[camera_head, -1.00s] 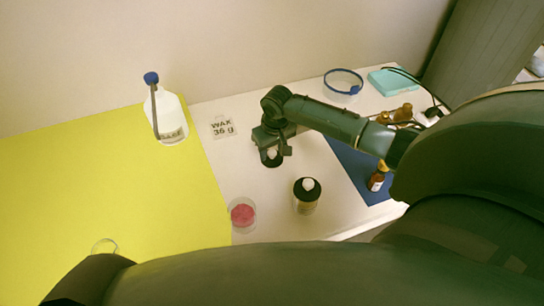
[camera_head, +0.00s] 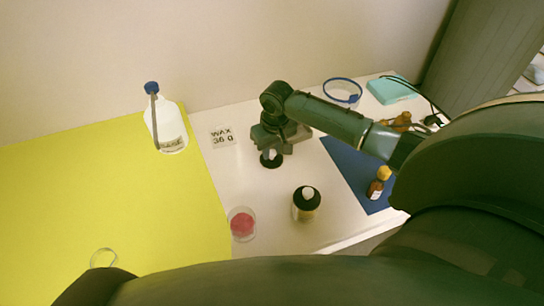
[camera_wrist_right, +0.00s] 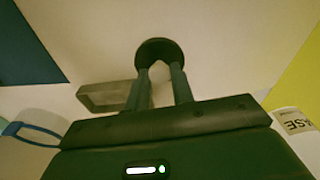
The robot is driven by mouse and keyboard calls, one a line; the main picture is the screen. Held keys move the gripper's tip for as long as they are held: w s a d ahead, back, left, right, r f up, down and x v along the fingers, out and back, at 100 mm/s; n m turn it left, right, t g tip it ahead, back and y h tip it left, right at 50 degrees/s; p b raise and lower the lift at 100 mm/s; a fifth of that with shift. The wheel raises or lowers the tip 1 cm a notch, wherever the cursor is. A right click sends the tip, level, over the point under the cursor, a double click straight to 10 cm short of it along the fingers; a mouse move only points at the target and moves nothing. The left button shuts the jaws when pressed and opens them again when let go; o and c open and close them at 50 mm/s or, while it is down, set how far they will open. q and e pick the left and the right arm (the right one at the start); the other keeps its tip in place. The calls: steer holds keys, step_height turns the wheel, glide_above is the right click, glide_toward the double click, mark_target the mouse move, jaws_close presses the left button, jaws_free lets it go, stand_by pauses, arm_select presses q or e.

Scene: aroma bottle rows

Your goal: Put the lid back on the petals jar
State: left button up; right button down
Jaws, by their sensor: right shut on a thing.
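The petals jar (camera_head: 242,224) is a small clear jar with pink petals, standing open on the white table near the yellow mat. My right gripper (camera_head: 270,151) is behind it and to its right, pointing down. It is shut on the white knob of a round black lid (camera_head: 271,161). In the right wrist view the lid (camera_wrist_right: 160,50) sits at the fingertips (camera_wrist_right: 157,72). The lid is apart from the jar; I cannot tell its height above the table. My left gripper is not in view.
A jar with a black lid and white knob (camera_head: 307,203) stands right of the petals jar. A white bottle with a blue cap (camera_head: 168,130) stands on the yellow mat (camera_head: 120,180). A brown bottle (camera_head: 377,188) is on the blue mat (camera_head: 345,165). A WAX card (camera_head: 221,138) lies left of my gripper.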

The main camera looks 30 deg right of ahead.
mark_target(272, 152)
step_height(272, 152, up, 6)
steer(key=shift+r, duration=0.15)
stand_by(0.3)
